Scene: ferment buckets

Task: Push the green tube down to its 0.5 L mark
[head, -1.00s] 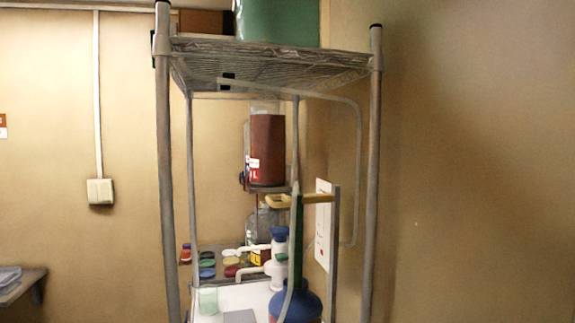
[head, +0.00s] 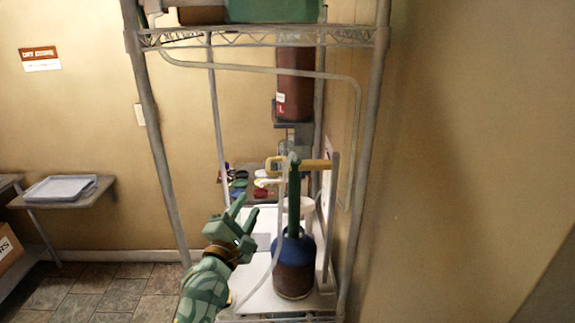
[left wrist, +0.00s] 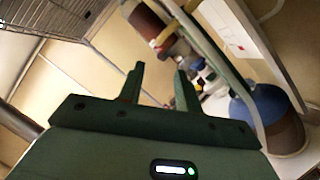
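The green tube (head: 294,198) stands upright out of the blue top of a brown bucket (head: 294,277) on the rack's white lower shelf. A pale thin hose (head: 277,235) runs from the tube's top down past the bucket's left side. A yellow arm (head: 305,165) on a grey post reaches to the tube near its top. No 0.5 L mark can be made out. My left gripper (head: 244,212) is open and empty, left of the tube and apart from it. In the left wrist view its fingers (left wrist: 158,80) are spread, with the bucket (left wrist: 278,125) to the right. My right gripper is out of view.
Wire rack posts (head: 158,150) stand left and right of the bucket. A red-brown container (head: 294,85) hangs behind, above several coloured lids (head: 238,184). The wall is close on the right. A side table with a tray (head: 60,188) stands at far left.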

